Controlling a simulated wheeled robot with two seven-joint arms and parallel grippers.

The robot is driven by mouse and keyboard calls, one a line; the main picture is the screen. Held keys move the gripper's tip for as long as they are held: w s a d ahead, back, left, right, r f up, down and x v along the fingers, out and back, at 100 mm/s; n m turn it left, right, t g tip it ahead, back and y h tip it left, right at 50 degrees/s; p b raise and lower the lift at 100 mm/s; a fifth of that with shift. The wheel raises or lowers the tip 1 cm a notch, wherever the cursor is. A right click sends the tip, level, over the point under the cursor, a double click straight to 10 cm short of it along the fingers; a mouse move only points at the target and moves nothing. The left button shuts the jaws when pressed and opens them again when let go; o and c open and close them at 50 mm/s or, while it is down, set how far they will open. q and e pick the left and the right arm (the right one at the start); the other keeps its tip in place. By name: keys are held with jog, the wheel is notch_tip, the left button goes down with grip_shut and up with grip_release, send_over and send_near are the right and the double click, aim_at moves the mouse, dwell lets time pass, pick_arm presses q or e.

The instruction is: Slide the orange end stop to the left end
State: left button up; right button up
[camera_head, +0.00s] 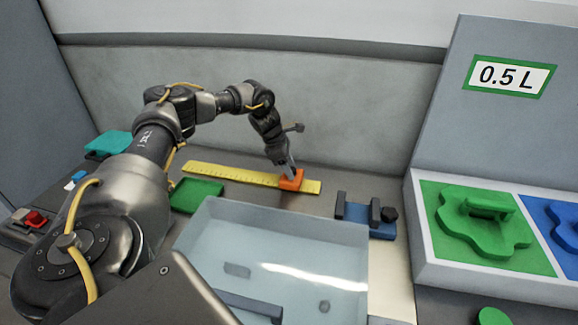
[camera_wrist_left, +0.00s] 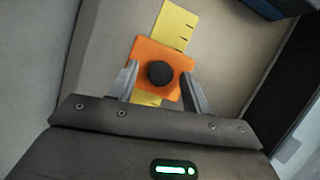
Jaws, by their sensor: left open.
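The orange end stop (camera_head: 291,180) sits on the yellow ruler strip (camera_head: 232,175), close to the strip's right end. In the left wrist view the end stop (camera_wrist_left: 143,55) is a square orange block with a round black knob (camera_wrist_left: 160,74) on top, and the yellow strip (camera_wrist_left: 175,24) passes under it. My left gripper (camera_head: 291,168) is at the end stop from above. In the left wrist view its open fingers (camera_wrist_left: 160,82) lie on either side of the block. I cannot tell whether they touch it. My right gripper is not in view.
A clear bin (camera_head: 290,228) stands in front of the strip, with a green tray (camera_head: 197,195) to its left. A blue fixture with dark blocks (camera_head: 382,229) is right of the strip. A green panel (camera_head: 500,262) lies further right. A grey wall rises behind.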

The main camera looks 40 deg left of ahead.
pick_arm(q)
grip_shut()
dwell(0.3)
